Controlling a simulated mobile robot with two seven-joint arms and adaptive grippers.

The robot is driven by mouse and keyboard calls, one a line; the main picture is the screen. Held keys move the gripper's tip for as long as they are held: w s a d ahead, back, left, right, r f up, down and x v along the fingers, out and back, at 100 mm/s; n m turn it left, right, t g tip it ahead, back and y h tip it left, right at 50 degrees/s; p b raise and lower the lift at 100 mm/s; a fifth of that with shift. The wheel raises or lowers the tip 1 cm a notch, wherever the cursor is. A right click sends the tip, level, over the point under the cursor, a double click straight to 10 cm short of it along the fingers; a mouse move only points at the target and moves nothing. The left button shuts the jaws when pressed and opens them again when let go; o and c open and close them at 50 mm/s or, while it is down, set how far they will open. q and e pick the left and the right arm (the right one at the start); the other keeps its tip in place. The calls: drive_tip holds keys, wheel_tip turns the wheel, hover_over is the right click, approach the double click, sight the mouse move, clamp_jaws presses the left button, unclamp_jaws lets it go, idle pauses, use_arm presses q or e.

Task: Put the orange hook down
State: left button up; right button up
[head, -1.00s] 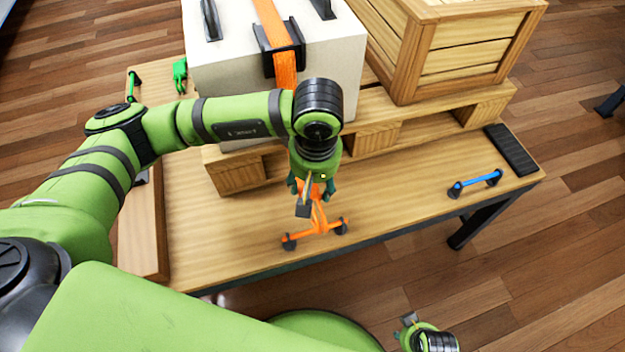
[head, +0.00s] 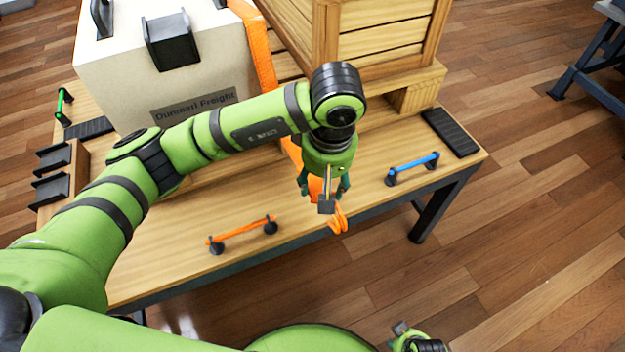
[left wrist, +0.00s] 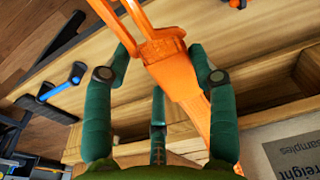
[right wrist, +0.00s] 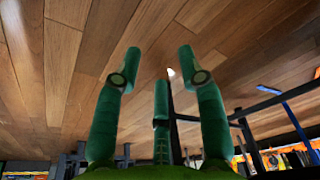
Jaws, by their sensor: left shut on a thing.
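The orange hook (head: 338,222) hangs from my left gripper (head: 325,190), near the table's front edge and to the right of the orange bar (head: 240,230). In the left wrist view the hook (left wrist: 166,50) sits between the fingers of the shut left gripper (left wrist: 160,72), its prongs pointing up in the picture. The hook appears apart from the orange bar. My right gripper (right wrist: 158,68) is open and empty, over the floor.
A blue bar (head: 413,166) on black posts stands right of the left gripper, near a black ribbed pad (head: 450,133). A black bracket (head: 171,42) on the white box holds no strap. A wooden crate (head: 385,40) stands behind. Bare tabletop (head: 270,195) lies around the orange bar.

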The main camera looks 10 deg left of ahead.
use_arm(q)
hover_over(278, 189)
drive_tip(key=f, duration=0.7)
drive_tip(key=shift+s+d+b, duration=0.15)
drive_tip(key=shift+d+b, duration=0.05)
drive_tip(key=shift+b, duration=0.1)
wheel_tip(278, 189, down, 4)
drive_tip(key=shift+r, duration=0.15)
drive_tip(key=shift+f+b, duration=0.2)
drive_tip(key=shift+b, duration=0.15)
drive_tip(key=o, duration=1.1)
drive_tip(key=shift+o, duration=0.2)
use_arm(e)
drive_tip(key=shift+w+a+r, duration=0.1)
drive_tip(key=shift+a+r, duration=0.05)
drive_tip(key=shift+r, duration=0.4)
drive_tip(key=shift+w+a+r, duration=0.1)
drive_tip(key=shift+r, duration=0.4)
use_arm(q)
drive_tip(key=shift+r, duration=0.1)
